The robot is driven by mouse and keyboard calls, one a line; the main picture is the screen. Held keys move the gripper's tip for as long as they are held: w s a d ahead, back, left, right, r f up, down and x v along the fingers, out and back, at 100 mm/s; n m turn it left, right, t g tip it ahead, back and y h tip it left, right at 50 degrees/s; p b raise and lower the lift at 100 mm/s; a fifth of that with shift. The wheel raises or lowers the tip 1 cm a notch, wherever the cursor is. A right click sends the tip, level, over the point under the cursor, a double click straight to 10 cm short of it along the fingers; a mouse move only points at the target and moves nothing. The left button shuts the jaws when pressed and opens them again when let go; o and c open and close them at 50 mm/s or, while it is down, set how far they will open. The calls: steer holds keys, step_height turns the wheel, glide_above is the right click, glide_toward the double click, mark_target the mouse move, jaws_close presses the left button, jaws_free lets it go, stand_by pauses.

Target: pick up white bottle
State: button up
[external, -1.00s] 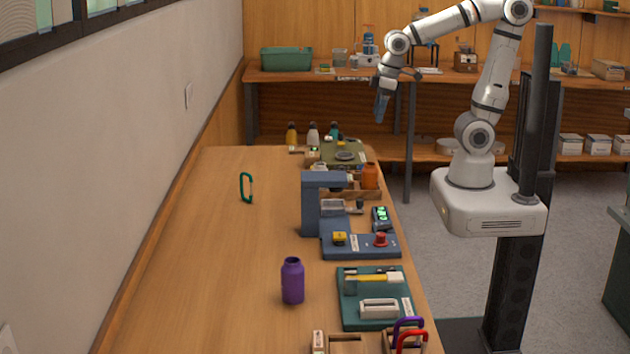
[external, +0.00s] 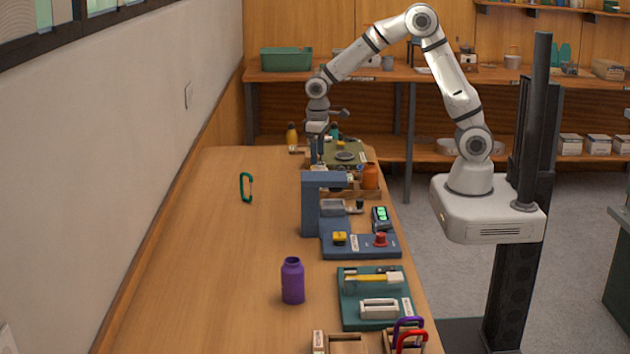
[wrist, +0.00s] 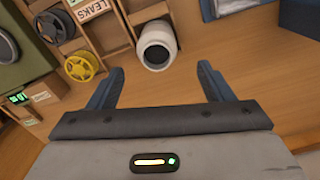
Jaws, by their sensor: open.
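The white bottle (wrist: 157,42) shows in the wrist view with its grey round end towards me. It lies ahead of and between the two fingertips of my gripper (wrist: 158,72), with a visible gap to each finger. My gripper is open and nothing is between its fingers.
A wooden rack (wrist: 115,22) with a LEAKS label and a yellow spool (wrist: 82,66) is left of the bottle. A yellow bottle (external: 292,136), an orange bottle (external: 370,176) and a blue stand (external: 311,210) are nearby. The table's left side is mostly clear.

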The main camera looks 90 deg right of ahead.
mark_target(319, 164)
steer(key=f, duration=0.2)
steer(key=f+p, duration=0.1)
steer(key=f, duration=0.2)
steer(key=shift+s+f, duration=0.25)
steer(key=shift+f, duration=0.05)
steer(key=c, duration=1.2)
